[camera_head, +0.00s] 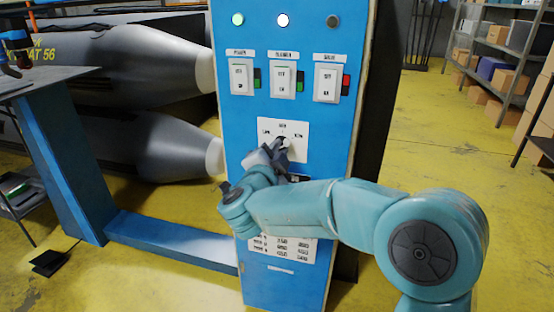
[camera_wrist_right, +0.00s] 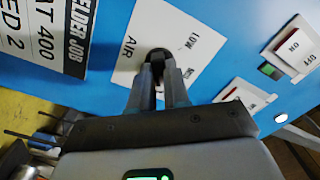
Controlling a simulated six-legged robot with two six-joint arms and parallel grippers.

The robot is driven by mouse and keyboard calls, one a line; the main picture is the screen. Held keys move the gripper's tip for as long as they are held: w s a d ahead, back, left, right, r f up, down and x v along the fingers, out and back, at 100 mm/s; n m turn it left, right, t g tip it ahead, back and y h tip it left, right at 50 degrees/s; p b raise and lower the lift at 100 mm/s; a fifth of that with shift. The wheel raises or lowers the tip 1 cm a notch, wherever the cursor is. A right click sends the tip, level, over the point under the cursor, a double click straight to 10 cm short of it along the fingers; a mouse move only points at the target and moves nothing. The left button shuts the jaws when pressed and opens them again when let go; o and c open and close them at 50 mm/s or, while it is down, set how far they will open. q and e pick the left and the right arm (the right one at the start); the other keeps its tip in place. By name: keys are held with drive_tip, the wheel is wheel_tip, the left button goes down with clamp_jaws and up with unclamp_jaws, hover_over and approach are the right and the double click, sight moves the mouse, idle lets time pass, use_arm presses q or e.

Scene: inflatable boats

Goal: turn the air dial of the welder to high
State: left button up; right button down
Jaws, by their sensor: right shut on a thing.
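The welder (camera_head: 225,130) is a tall blue cabinet standing upright in front of me. Its air dial (camera_head: 282,143) is a dark knob on a white plate (camera_head: 303,130) below the switches. In the right wrist view the dial (camera_wrist_right: 157,56) sits on the white plate (camera_wrist_right: 185,42), where AIR and LOW can be read. My right gripper (camera_head: 276,152) reaches the dial from below, and its two fingers (camera_wrist_right: 158,70) are closed on the knob. The fingers hide much of the knob, so I cannot tell which mark it points to. My left gripper is not in view.
Three rocker switches (camera_head: 283,80) and a row of lamps (camera_head: 283,20) are above the dial; two lamps are lit. A printed job card (camera_wrist_right: 45,35) is beside the plate. Grey boat tubes (camera_head: 120,60) and a table (camera_head: 45,82) stand left, shelves (camera_head: 510,78) right.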

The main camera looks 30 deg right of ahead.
drive_tip(key=shift+m+b, duration=0.4)
drive_tip(key=shift+m, duration=0.2)
drive_tip(key=c, duration=1.1)
unclamp_jaws()
drive_tip(key=shift+a, duration=0.1)
drive_tip(key=p+v, duration=0.2)
drive_tip(key=v, duration=1.4)
